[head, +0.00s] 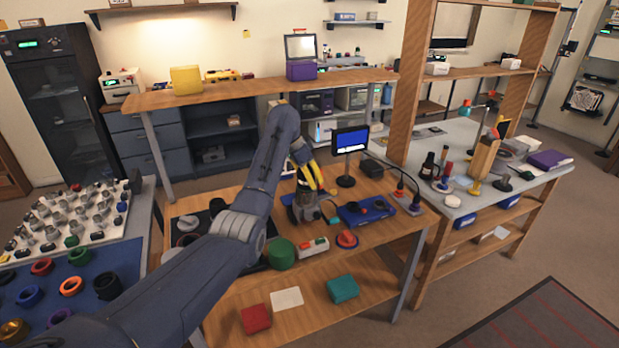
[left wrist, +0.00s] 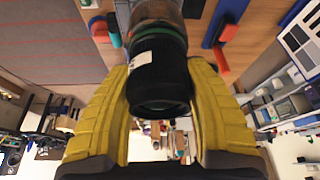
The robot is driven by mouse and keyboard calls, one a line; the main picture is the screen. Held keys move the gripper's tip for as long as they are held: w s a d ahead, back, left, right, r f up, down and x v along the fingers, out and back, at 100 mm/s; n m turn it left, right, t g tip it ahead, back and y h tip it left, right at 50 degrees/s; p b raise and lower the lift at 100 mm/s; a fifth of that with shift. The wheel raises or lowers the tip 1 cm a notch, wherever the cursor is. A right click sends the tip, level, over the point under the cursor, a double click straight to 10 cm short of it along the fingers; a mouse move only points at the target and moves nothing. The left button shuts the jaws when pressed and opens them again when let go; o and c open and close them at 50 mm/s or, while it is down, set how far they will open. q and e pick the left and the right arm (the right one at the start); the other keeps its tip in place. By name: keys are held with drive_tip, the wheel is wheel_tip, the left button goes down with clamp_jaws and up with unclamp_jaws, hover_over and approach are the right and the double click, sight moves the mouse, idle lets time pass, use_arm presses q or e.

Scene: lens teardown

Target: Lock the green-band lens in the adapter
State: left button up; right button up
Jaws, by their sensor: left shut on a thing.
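My left gripper (head: 313,181) is over the wooden workbench in the head view, pointing down. Its yellow fingers are shut on the green-band lens (left wrist: 160,82), a black barrel with a white label and a green ring, in the left wrist view. A brownish-grey round part (left wrist: 158,10) shows beyond the green ring; I cannot tell whether it is the adapter or part of the lens, nor whether they are joined. In the head view a dark grey form (head: 304,207) shows under the fingers, partly hidden by the arm. My right gripper is not in view.
A green cylinder (head: 282,253), a white box with buttons (head: 313,248) and a red round part (head: 347,239) are in front.

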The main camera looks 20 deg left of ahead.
use_arm(q)
drive_tip(key=shift+f, duration=0.2)
drive_tip(key=shift+s+m+g, duration=0.1)
drive_tip(key=shift+m+g, duration=0.2)
drive_tip(key=shift+m, duration=0.3)
drive_tip(key=o, duration=1.5)
drive_tip(key=shift+r, duration=0.1)
drive_tip(key=v, duration=1.2)
